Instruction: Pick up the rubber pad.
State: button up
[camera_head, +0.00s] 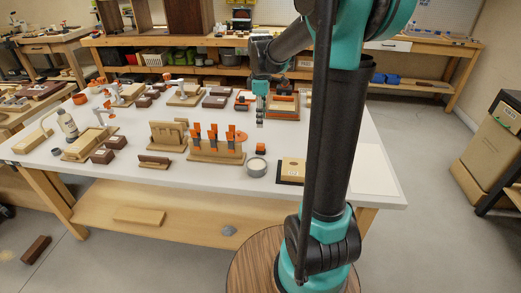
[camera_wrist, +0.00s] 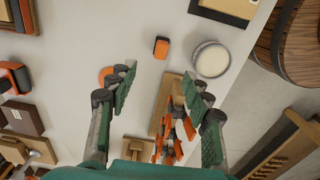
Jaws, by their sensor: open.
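No thing is plainly recognisable as the rubber pad. A small orange-topped block with dark sides (camera_wrist: 161,47) lies on the white bench top in the wrist view, beyond my fingertips; it also shows in the head view (camera_head: 261,148). Whether it is the pad I cannot tell. My gripper (camera_wrist: 160,95) is open and empty, its green-padded fingers spread wide. In the head view my gripper (camera_head: 260,119) hangs above the bench, behind the block. An orange round thing (camera_wrist: 104,74) is partly hidden by the left finger in the wrist view.
A round pale-topped tin (camera_wrist: 212,59) stands right of the block. A wooden rack with orange clamps (camera_head: 217,145) stands on the bench (camera_head: 223,185) nearby. A dark-edged board (camera_head: 291,170) lies near the front edge. Bare bench surrounds the block.

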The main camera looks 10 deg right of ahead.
aim_at(261, 144)
notch_tip(261, 144, down, 8)
jog(key=shift+r, duration=0.1)
jog(key=shift+s+a+f, duration=0.1)
jog(key=shift+f, duration=1.45)
jog(key=shift+s+a+f, duration=0.1)
jog(key=shift+f, duration=1.4)
jog(key=shift+c, duration=0.6)
grip_shut()
jog(key=shift+r, duration=0.1)
notch_tip(261, 144, up, 20)
